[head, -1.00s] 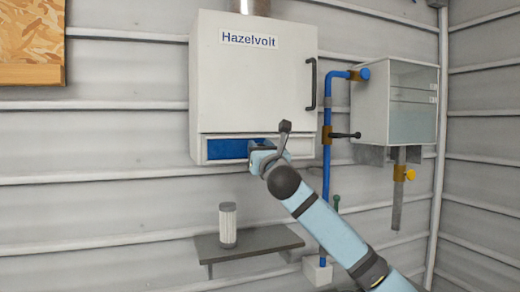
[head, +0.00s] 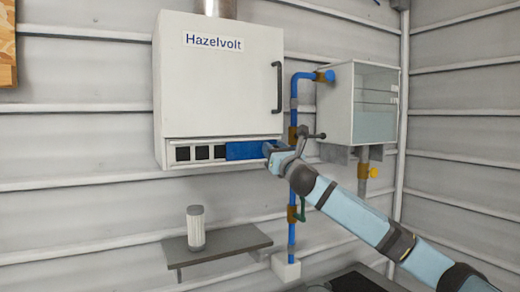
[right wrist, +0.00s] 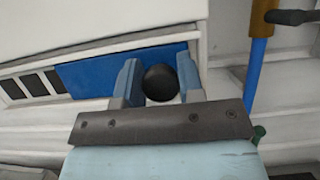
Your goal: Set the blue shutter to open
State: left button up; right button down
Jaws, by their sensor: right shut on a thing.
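The blue shutter (head: 245,151) is a flat blue panel in the slot along the bottom of the white Hazelvolt cabinet (head: 215,85). It covers the right part of the slot, and several dark openings (head: 202,153) show to its left. My right gripper (head: 273,151) is at the shutter's right end. In the right wrist view, its fingers (right wrist: 157,84) are shut on a round black knob (right wrist: 160,82) in front of the blue panel (right wrist: 95,72). My left gripper is not in view.
Right of the cabinet, a blue pipe (head: 293,105) with brass fittings and a dark lever runs down the wall, close to my right arm. A glass-fronted box (head: 375,105) hangs beyond it. A shelf (head: 240,241) below holds a white cylinder (head: 195,228).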

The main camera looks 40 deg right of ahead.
jog(key=shift+d, duration=0.2)
jog(key=shift+r, duration=0.1)
jog(key=c, duration=0.9)
grip_release()
jog(key=shift+o, duration=0.6)
jog(key=shift+s+d, duration=0.15)
jog(key=shift+d, duration=0.1)
jog(key=shift+a, duration=0.1)
